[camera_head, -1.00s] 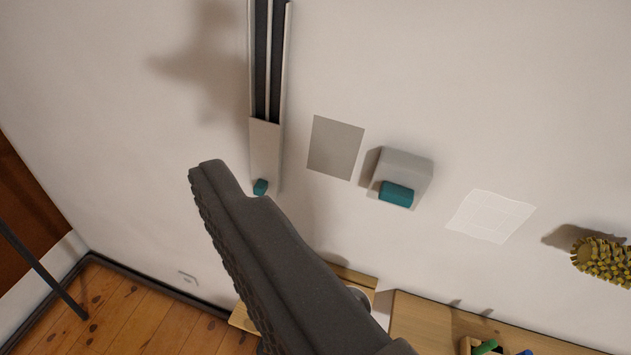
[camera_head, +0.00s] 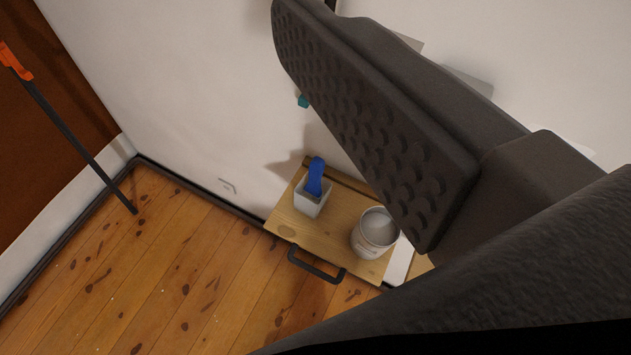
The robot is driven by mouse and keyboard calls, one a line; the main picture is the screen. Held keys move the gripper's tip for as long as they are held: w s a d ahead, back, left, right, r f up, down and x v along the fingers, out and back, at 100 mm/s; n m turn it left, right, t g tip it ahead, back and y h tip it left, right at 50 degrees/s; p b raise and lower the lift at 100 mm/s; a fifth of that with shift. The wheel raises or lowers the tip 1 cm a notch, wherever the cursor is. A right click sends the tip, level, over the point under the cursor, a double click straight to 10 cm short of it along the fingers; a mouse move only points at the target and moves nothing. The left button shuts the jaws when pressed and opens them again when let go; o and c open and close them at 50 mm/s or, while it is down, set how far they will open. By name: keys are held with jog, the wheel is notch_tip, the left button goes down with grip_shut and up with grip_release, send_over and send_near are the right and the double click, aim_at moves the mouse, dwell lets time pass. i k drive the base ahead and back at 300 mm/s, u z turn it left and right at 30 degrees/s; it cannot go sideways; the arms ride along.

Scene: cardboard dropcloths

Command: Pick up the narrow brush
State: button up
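A blue object (camera_head: 316,176), perhaps a brush handle, stands up out of a small light grey square cup (camera_head: 309,202). I cannot tell whether it is the narrow brush, as any bristles are hidden in the cup. The cup stands on a wooden board or low table top (camera_head: 341,217) by the wall. My gripper (camera_head: 365,125) shows as one large dark finger with a studded pad, crossing the upper right. The cup lies below and left of the finger, apart from it. The other finger is not clearly seen, so its opening cannot be judged.
A white paint can (camera_head: 375,233) stands right of the cup. A dark handle (camera_head: 317,265) sticks out from the board's front edge. A dark pole with an orange end (camera_head: 66,130) leans at the left. The spotted plank floor (camera_head: 165,275) is clear.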

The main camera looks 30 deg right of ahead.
aim_at(313, 191)
jog(key=z, duration=1.1)
jog(key=i, duration=0.5)
jog(key=u, duration=1.2)
